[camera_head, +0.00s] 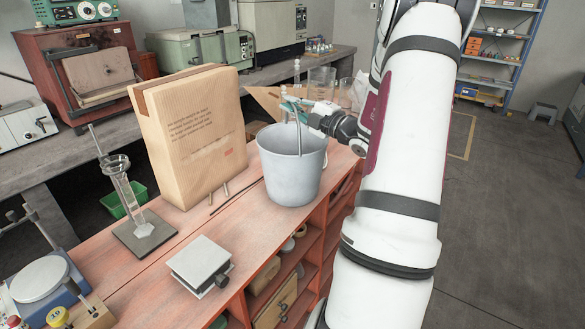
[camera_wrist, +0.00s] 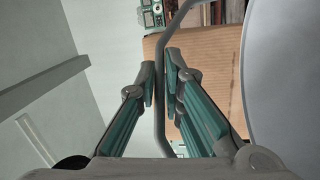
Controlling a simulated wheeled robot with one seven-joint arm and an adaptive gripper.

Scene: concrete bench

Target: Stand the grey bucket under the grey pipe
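The grey bucket (camera_head: 290,170) stands upright at the right side of the red bench top, near its edge. Whether its base touches the bench is hard to tell. Its handle (camera_head: 299,135) is raised. My gripper (camera_head: 291,105) is above the bucket's rim, with its teal fingers at the handle. In the wrist view the handle (camera_wrist: 160,110) runs between the fingers of my gripper (camera_wrist: 160,75), which are closed around it. The bucket's pale wall (camera_wrist: 285,70) fills the right of that view. I cannot make out a grey pipe in either view.
A tall paper bag (camera_head: 195,140) stands left of the bucket. A glass cylinder (camera_head: 125,195) and a small grey lab jack (camera_head: 200,262) are further left and in front. Open shelves (camera_head: 290,275) lie below the bench edge. The floor at right (camera_head: 510,220) is mostly clear.

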